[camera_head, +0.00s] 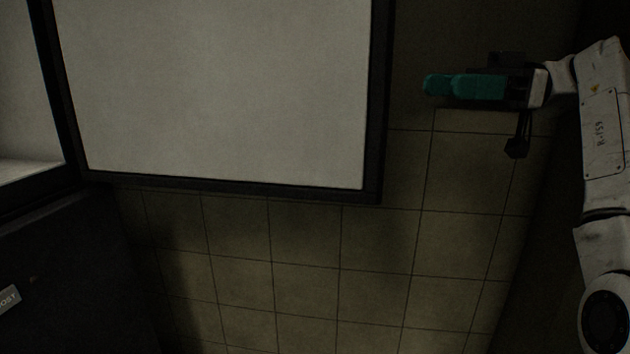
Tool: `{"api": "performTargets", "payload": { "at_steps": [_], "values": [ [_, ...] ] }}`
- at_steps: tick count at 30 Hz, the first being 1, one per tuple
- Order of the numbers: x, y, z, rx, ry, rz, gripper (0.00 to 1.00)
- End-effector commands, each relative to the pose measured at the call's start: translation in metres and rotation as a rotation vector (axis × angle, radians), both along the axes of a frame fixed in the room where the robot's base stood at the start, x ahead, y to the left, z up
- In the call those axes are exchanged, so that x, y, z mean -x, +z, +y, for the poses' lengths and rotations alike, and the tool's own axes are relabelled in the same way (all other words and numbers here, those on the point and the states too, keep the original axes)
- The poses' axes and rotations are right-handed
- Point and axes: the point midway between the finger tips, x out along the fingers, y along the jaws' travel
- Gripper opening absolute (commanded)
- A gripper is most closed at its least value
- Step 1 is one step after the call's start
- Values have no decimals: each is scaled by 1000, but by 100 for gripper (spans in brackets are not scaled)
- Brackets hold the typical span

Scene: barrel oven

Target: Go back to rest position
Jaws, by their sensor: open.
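My gripper (438,86) is at the upper right, at the end of my white arm, which comes in from the right edge. Its teal fingers point left. The jaws are open, and I see nothing held between them. The fingers appear in line with each other, so the gap is hard to see. In the picture the gripper is right of a large pale panel in a dark frame (378,110), with a gap between them.
The large pale panel (220,90) fills the upper middle, and looks like an open door. A dark cabinet front (70,270) with a small partly cut-off label (9,299) is at the lower left. Tiled floor (370,260) shows clear at lower middle and right.

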Motion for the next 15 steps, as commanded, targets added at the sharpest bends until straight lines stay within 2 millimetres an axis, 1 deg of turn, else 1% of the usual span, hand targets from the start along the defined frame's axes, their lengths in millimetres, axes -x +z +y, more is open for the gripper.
{"api": "performTargets", "payload": {
  "at_steps": [1,8,11,14,15],
  "values": [
    [-3,-10,1,7,-9,16,42],
    [-15,-46,5,47,-62,77,42],
    [-20,-68,7,71,-92,113,42],
    [-26,-96,9,101,-128,158,42],
    [-29,-108,10,115,-146,178,42]
  ]
}}
